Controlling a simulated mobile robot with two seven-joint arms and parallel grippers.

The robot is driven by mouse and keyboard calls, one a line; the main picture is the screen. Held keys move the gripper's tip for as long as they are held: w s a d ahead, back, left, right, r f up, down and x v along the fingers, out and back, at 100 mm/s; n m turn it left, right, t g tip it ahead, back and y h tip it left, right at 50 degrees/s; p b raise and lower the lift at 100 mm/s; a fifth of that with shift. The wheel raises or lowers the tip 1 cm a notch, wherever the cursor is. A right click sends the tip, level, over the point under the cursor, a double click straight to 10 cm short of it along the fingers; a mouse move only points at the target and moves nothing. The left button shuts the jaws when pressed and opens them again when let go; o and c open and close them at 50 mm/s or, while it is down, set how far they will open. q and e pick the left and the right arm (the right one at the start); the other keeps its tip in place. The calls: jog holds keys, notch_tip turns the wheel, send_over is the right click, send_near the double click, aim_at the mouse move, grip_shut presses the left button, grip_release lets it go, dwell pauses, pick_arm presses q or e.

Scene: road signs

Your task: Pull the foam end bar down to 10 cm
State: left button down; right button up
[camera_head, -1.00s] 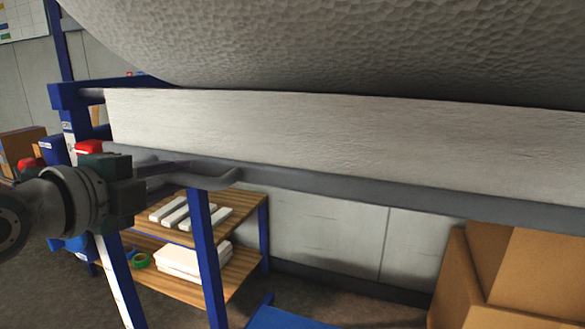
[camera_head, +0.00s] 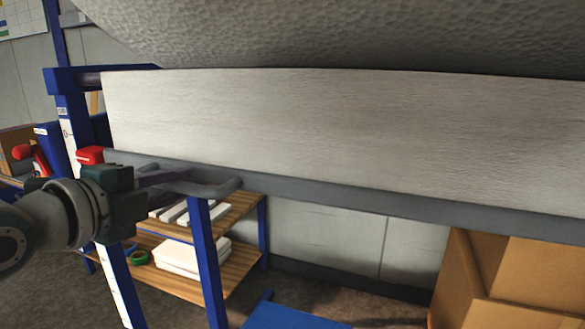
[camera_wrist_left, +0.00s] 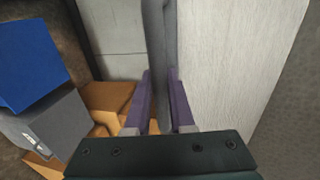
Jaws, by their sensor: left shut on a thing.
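The end bar (camera_head: 330,188) is a long grey bar along the lower edge of a white foam sheet (camera_head: 320,118) in the head view. The sheet hangs below a large grey textured roll (camera_head: 370,35). A grey handle loop (camera_head: 232,188) sticks out from the bar near its left end. My left gripper (camera_head: 180,177) is shut on this handle. In the left wrist view, its purple fingers (camera_wrist_left: 160,95) are on either side of the grey handle (camera_wrist_left: 158,40), with the foam sheet (camera_wrist_left: 225,60) to the right. My right gripper is not seen.
A blue post (camera_head: 72,125) with a white scale strip (camera_head: 117,285) stands at the left; its marks are too small to read. A red part (camera_head: 89,155) shows by the bar's left end. Below are a wooden shelf unit (camera_head: 215,275) and cardboard boxes (camera_head: 520,270).

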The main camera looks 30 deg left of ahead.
pick_arm(q)
notch_tip(320, 180, down, 6)
jog(key=b, duration=0.2)
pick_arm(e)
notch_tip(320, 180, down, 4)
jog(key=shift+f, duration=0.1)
pick_arm(q)
jog(key=shift+r, duration=0.1)
jog(key=c, duration=0.8)
grip_release()
jog(key=shift+o, duration=0.2)
jog(key=v, duration=1)
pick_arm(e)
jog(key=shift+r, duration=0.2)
